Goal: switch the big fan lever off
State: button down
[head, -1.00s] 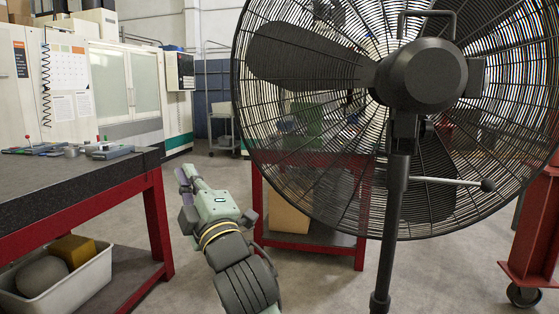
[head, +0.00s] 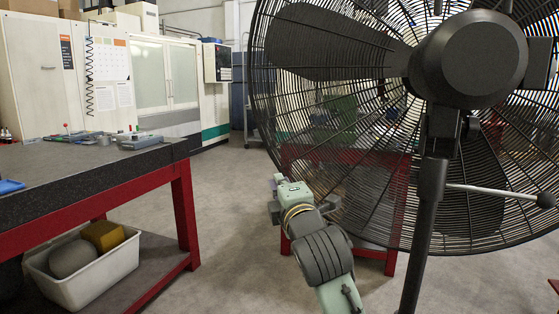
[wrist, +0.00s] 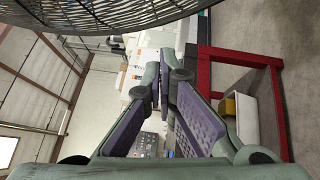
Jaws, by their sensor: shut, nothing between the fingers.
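The big black pedestal fan (head: 470,62) fills the right of the head view, its round wire cage behind the motor housing. The lever (head: 490,192) is a thin silver rod with a black ball knob. It sticks out to the right from the fan's post, nearly level and dipping slightly toward the knob. My gripper (head: 277,183) is low and left of the post, well apart from the lever. In the wrist view my gripper (wrist: 161,78) has its purple-padded fingers shut with nothing held. Part of the fan cage (wrist: 100,14) crosses the top there; the lever is not visible in that view.
A dark-topped workbench with a red frame (head: 185,200) stands at the left, with a white bin (head: 120,264) on its lower shelf. Another red-framed table (head: 391,262) stands behind the fan. Grey floor (head: 225,225) is open between the bench and fan.

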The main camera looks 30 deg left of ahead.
jog(key=p+x, duration=0.1)
jog(key=x, duration=0.3)
jog(key=w+d+p+x, duration=0.1)
jog(key=p+x, duration=0.1)
jog(key=x, duration=0.2)
jog(key=w+p+x, duration=0.1)
jog(key=p+x, duration=0.1)
jog(key=x, duration=0.2)
jog(key=shift+w+d+r, duration=0.1)
jog(key=shift+d+r, duration=0.1)
jog(key=shift+d, duration=0.05)
jog(key=shift+w, duration=0.15)
